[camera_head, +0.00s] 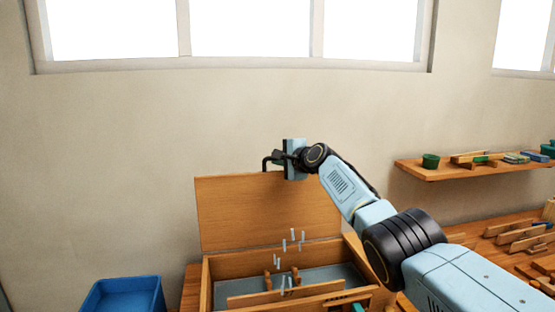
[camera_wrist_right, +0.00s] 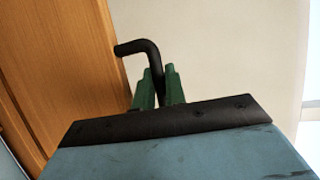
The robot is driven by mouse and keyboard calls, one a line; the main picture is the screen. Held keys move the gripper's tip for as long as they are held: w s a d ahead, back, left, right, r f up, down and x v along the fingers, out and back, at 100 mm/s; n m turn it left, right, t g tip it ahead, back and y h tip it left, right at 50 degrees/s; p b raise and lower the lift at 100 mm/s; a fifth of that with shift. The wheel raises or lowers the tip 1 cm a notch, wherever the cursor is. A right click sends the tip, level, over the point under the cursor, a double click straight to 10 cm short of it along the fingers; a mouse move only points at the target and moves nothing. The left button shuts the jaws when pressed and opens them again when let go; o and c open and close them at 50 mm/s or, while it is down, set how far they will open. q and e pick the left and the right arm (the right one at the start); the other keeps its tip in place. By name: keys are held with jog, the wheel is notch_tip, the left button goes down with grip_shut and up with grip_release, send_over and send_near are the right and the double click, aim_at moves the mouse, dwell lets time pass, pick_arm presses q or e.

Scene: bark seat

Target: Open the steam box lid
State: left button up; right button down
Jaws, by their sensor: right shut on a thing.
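The wooden steam box (camera_head: 207,285) stands at the bottom middle of the head view. Its lid (camera_head: 235,212) is raised and stands nearly upright at the back of the box. A black bent handle (camera_head: 265,163) sits at the lid's upper edge; it also shows in the right wrist view (camera_wrist_right: 138,47). My right gripper (camera_head: 279,158) is shut on this handle, its green fingers (camera_wrist_right: 158,88) on either side of the bar. The lid's wooden face (camera_wrist_right: 62,60) fills the left of the wrist view. My left gripper is in neither view.
Inside the box are a grey floor, wooden slats and several pale wisps (camera_head: 292,240) above them. A blue bin (camera_head: 124,295) is at the lower left. A wooden shelf (camera_head: 470,172) with small items and a bench (camera_head: 480,228) with wooden pieces are at the right.

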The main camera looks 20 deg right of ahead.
jog(key=shift+r, duration=0.15)
jog(key=c, duration=1.7)
grip_release()
jog(key=shift+c, duration=0.2)
jog(key=shift+s+d, duration=0.1)
jog(key=shift+s, duration=0.1)
jog(key=shift+s+d, duration=0.2)
jog(key=shift+s, duration=0.2)
jog(key=b+v, duration=0.1)
jog(key=v, duration=1.1)
jog(key=shift+s+a+r, duration=0.1)
jog(key=shift+a+r, duration=0.05)
jog(key=shift+a, duration=0.05)
